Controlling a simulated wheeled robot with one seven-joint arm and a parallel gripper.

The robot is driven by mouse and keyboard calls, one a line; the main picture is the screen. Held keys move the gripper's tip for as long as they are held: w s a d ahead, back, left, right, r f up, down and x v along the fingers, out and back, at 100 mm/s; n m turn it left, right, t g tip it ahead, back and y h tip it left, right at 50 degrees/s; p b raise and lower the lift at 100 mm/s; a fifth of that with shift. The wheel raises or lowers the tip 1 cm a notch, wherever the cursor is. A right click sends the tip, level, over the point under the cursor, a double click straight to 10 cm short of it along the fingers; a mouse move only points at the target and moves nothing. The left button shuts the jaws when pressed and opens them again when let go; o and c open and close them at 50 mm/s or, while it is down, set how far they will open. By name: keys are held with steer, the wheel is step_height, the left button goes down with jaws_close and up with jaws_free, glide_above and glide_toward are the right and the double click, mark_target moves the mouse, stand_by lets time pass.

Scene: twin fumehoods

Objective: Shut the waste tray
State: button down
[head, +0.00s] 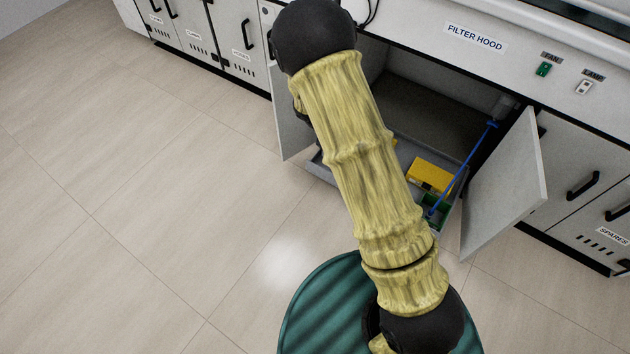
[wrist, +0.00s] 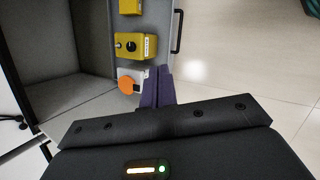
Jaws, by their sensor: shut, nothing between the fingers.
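The waste tray (head: 322,170) is grey and is out from the open cabinet under the filter hood, seen partly behind my arm in the head view. In the wrist view the tray (wrist: 163,28) shows at the top, with a black bar handle (wrist: 177,31) on its front. Yellow containers (wrist: 137,46) stand in it, beside a pale item with an orange top (wrist: 126,85). My gripper (wrist: 158,75) has dark purple fingers, shut and empty, near the tray's front wall. I cannot tell if they touch it. The head view hides my gripper behind the arm.
Two cabinet doors stand open, the left door (head: 290,115) and the right door (head: 508,185), either side of the tray. A blue hose (head: 462,168) runs down into the tray area. The tiled floor (head: 160,200) to the left is clear.

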steer(key=w+a+f+n+t+b, duration=0.2)
steer(key=a+f+n+b, duration=0.3)
steer(key=f, duration=0.8)
steer(key=w+a+f+n+t+h+b, duration=0.1)
steer(key=w+a+f+n+t+b, duration=0.2)
steer(key=f+b, duration=0.5)
steer(key=w+a+f+n+t+b, duration=0.2)
steer(key=w+a+f+n+b, duration=0.2)
steer(key=f, duration=1.3)
steer(key=a+n+b, duration=0.2)
steer(key=n+b, duration=0.1)
steer(key=shift+a+f+t+h, duration=0.3)
steer(key=shift+f+t+h, duration=0.1)
steer(key=b, duration=0.6)
glide_toward(319, 168)
step_height(319, 168, down, 4)
steer(key=w+d+b, duration=0.2)
steer(key=w, duration=0.1)
steer(key=shift+w+d+r+b, duration=0.1)
steer(key=shift+w+d+b, duration=0.15)
steer(key=shift+d+b, duration=0.05)
steer(key=shift+w+d+r, duration=0.15)
steer(key=shift+w+d, duration=0.15)
steer(key=shift+w, duration=0.15)
steer(key=shift+w+d, duration=0.1)
